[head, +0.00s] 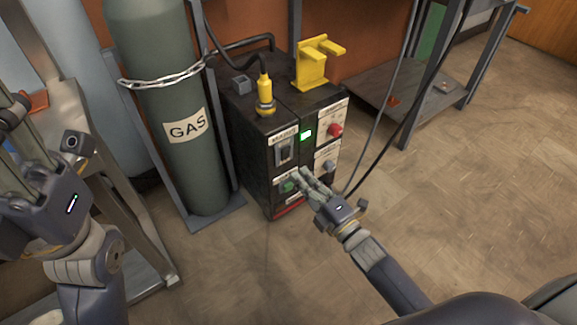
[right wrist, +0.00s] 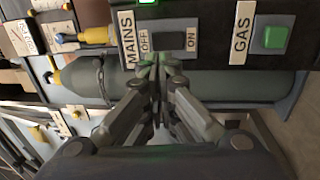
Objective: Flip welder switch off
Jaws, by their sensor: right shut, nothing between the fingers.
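The welder (head: 258,165) is a black box with a labelled front panel. Its mains switch (head: 284,150) is a dark rocker in a pale frame. In the right wrist view the mains switch (right wrist: 169,44) sits between an OFF label and an ON label; which way it is tipped I cannot tell. My right gripper (head: 303,180) is in front of the panel, below the switch in the head view. Its fingertips (right wrist: 158,60) are together and empty, close to the switch's lower edge in the wrist view; contact is unclear. My left gripper (head: 14,108) is at the left edge, partly cut off.
A green light (head: 306,135) glows on the panel, near a red knob (head: 335,130). A green button (right wrist: 275,37) sits by the GAS label. A chained gas cylinder (head: 165,120) stands left of the welder. A yellow bracket (head: 313,65) is on top. Cables hang at right; floor is open there.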

